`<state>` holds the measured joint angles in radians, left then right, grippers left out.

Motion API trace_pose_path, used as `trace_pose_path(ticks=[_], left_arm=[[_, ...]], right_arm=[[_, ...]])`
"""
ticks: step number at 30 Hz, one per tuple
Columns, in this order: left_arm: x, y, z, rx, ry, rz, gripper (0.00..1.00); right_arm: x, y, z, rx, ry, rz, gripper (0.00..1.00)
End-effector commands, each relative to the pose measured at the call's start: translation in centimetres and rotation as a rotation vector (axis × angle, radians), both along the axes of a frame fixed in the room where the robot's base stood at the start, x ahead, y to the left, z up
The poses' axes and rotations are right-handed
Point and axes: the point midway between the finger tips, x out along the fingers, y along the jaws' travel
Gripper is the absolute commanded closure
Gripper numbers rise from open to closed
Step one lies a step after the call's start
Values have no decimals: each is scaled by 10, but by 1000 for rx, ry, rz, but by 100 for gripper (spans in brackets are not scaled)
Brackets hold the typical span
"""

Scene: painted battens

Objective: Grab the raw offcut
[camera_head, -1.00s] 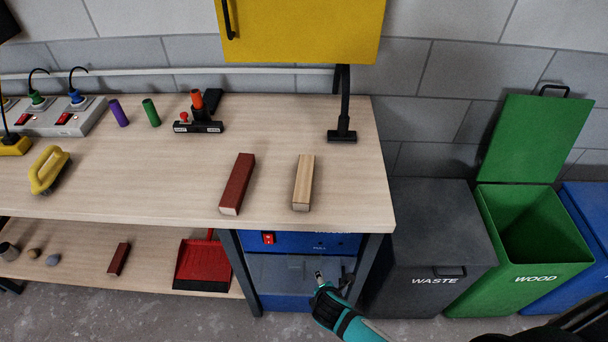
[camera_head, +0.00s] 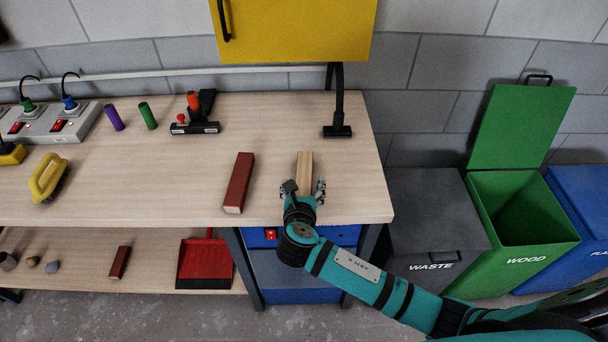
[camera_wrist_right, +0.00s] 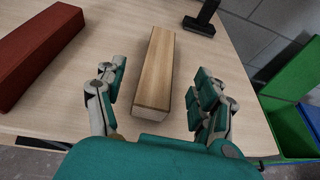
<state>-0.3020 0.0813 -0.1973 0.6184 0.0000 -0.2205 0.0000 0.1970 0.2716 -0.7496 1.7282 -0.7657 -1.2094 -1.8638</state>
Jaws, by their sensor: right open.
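The raw offcut (camera_head: 305,166) is a bare, pale wooden block lying on the workbench near its right front. My right gripper (camera_head: 304,187) is at its near end, covering that end in the head view. In the right wrist view the offcut (camera_wrist_right: 156,72) lies between the open fingers of the right gripper (camera_wrist_right: 157,92), with gaps on both sides and nothing gripped. My left gripper is not in view.
A red-painted batten (camera_head: 239,183) lies left of the offcut on the workbench (camera_head: 110,180). A black stand base (camera_head: 338,131) is behind. A grey waste bin (camera_head: 433,215) and an open green wood bin (camera_head: 522,225) stand to the right.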

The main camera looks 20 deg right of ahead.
Motion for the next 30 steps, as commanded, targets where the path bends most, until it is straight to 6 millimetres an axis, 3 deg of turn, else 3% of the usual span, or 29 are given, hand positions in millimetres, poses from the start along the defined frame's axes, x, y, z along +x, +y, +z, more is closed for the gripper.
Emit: trace_pose_path(ticks=[19,28,30], left_arm=[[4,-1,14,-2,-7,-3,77],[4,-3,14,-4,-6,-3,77],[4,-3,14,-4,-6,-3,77]], right_arm=[[64,-23,-29,1,1,0,30],[68,-25,-32,4,1,0,30],[68,-25,-32,3,1,0,39]])
